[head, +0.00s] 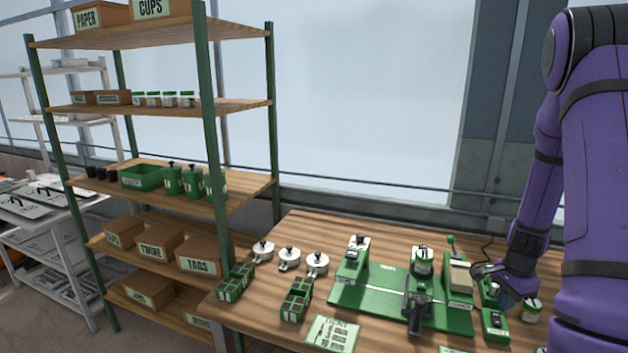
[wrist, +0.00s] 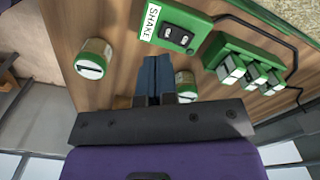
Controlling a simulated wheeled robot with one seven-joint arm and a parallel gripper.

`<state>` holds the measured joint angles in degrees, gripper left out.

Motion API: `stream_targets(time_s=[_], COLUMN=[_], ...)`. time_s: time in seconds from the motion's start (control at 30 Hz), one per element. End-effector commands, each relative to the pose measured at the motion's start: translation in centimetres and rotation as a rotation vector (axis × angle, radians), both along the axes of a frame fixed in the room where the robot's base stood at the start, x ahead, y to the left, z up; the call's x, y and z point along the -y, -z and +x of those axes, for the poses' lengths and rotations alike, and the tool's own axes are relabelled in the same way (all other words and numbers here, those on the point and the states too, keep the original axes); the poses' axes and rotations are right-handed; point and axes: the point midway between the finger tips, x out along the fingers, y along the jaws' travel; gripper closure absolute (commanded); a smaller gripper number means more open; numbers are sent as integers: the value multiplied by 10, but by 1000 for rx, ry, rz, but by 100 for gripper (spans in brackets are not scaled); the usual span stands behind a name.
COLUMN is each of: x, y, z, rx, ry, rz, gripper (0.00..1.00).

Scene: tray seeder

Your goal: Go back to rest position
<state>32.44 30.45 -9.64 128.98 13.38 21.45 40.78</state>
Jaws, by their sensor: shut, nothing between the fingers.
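My gripper (head: 508,297) is at the right end of the table in the head view, above and beside the green switch boxes. In the wrist view its two blue fingers (wrist: 156,78) are pressed together with nothing between them. A green box with a black switch and a SHAKE label (wrist: 178,38) lies beyond the fingertips. A jar with a green band (wrist: 94,58) stands to the left of the fingers, and another jar (wrist: 185,85) stands close on their right. My purple arm fills the right of the head view.
The wooden table (head: 300,228) holds the green seeder base (head: 385,300), small green trays (head: 297,298), several white lidded pots (head: 289,259) and a printed card (head: 332,334). A green unit with several levers (wrist: 250,68) has a black cable. A tall shelf (head: 205,150) stands left.

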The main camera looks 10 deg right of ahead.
Motion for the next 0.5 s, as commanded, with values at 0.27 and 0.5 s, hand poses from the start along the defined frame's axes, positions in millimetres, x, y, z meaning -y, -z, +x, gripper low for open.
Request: stream_targets(time_s=[0.27, 0.5], x=[0, -1], y=[-9, -10], z=[0, 1], rx=[0, 2], ry=[0, -5], rz=[0, 0], gripper=[100, 100])
